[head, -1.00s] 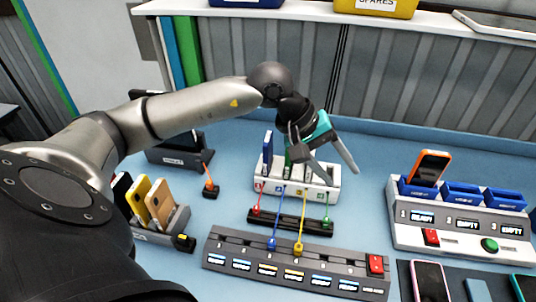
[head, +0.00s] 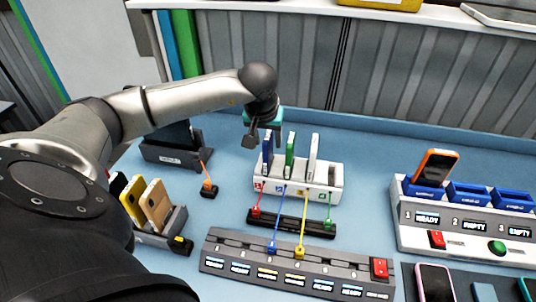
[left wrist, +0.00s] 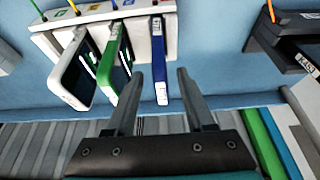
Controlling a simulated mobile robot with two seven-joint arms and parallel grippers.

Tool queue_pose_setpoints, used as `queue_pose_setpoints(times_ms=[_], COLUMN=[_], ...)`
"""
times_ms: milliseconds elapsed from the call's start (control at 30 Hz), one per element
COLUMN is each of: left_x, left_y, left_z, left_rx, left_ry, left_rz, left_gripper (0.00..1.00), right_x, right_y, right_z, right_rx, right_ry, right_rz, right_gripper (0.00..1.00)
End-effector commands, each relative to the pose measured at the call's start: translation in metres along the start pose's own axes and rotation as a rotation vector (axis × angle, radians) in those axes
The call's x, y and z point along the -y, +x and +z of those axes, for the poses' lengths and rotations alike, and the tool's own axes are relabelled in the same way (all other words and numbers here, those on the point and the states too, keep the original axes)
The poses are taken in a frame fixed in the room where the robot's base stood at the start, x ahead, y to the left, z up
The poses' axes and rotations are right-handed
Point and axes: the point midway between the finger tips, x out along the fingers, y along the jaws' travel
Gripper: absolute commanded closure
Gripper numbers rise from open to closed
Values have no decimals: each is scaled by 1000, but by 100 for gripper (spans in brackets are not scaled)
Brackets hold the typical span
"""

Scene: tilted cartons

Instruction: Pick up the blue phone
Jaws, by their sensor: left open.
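The blue phone (head: 267,155) stands upright in the leftmost slot of a white rack (head: 322,188). In the left wrist view the blue phone (left wrist: 159,65) is seen edge-on, its near end lined up between my fingertips. My left gripper (head: 262,138) is open and empty, at the back of the rack close to the blue phone. It also shows in the left wrist view (left wrist: 159,76). I cannot tell whether the fingertips are level with the phone. My right gripper is not in view.
A green phone (head: 290,156) and a white phone (head: 312,158) stand in the same rack. A dark dock (head: 172,153) stands to the left, a charging station (head: 455,232) to the right. Bare blue table lies behind the rack.

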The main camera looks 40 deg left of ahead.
Motion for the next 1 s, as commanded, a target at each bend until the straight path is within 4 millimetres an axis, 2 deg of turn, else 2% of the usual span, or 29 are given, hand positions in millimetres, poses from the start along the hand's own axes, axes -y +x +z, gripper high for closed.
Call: queue_pose_setpoints(times_ms=[167,500,833,867,1000], left_x=[0,1,1,1,1], left_y=[10,51,58,58,58], left_z=[0,-1,-1,-1,-1], left_rx=[2,1,0,0,0], left_ry=[1,-1,1,1,1], left_rz=[-1,0,0,0,0], left_gripper=[46,46,46,47,63], right_x=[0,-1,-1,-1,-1], right_y=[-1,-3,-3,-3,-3], right_z=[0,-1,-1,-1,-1], right_rx=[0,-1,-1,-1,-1], right_ry=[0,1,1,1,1], right_rz=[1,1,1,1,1], right_gripper=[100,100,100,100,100])
